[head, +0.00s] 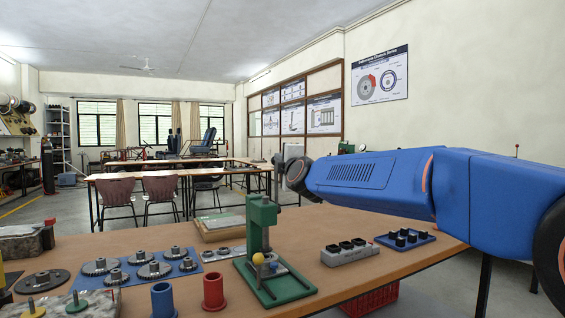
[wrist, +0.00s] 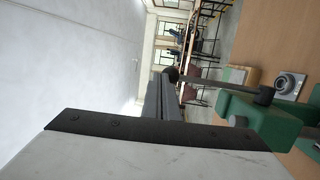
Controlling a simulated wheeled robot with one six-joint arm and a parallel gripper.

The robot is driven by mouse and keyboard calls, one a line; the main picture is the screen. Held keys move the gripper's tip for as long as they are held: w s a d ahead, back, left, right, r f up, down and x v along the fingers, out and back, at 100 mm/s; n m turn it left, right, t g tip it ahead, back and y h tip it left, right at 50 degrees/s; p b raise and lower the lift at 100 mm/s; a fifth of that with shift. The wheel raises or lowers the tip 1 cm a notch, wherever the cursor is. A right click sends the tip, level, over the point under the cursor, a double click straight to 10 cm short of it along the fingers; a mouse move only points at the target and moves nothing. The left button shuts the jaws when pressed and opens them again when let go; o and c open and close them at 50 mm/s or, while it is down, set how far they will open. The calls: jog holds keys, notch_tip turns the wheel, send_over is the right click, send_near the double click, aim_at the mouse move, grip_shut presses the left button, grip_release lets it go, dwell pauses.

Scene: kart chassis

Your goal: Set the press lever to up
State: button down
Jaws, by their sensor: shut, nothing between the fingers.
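The green press (head: 262,225) stands on the near part of the wooden table. Its grey lever rises steeply from the press top to a dark knob (head: 277,160), just left of my wrist. In the wrist view the picture is turned sideways. There the lever rod (wrist: 222,87) runs from its dark hub beside the green press head (wrist: 265,120) to the round knob (wrist: 172,74), pointing upward in the room. My gripper (wrist: 168,98) is shut and empty, its fingertips close to the knob; I cannot tell if they touch. In the head view my wrist hides the fingers.
A yellow ball (head: 258,259) is at the press base. A red cup (head: 213,291) and blue cup (head: 163,299) stand to its left, with a blue mat of gears (head: 150,268) beyond. A grey block (head: 350,252) and blue tray (head: 405,239) lie right, below my arm.

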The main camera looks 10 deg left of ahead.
jog(key=x, duration=0.3)
jog(key=a+x, duration=0.1)
jog(key=x, duration=0.2)
jog(key=shift+s+a+f, duration=0.1)
jog(key=shift+f, duration=0.1)
jog(key=shift+x, duration=0.9)
jog(key=shift+a+f, duration=0.15)
jog(key=shift+a, duration=0.05)
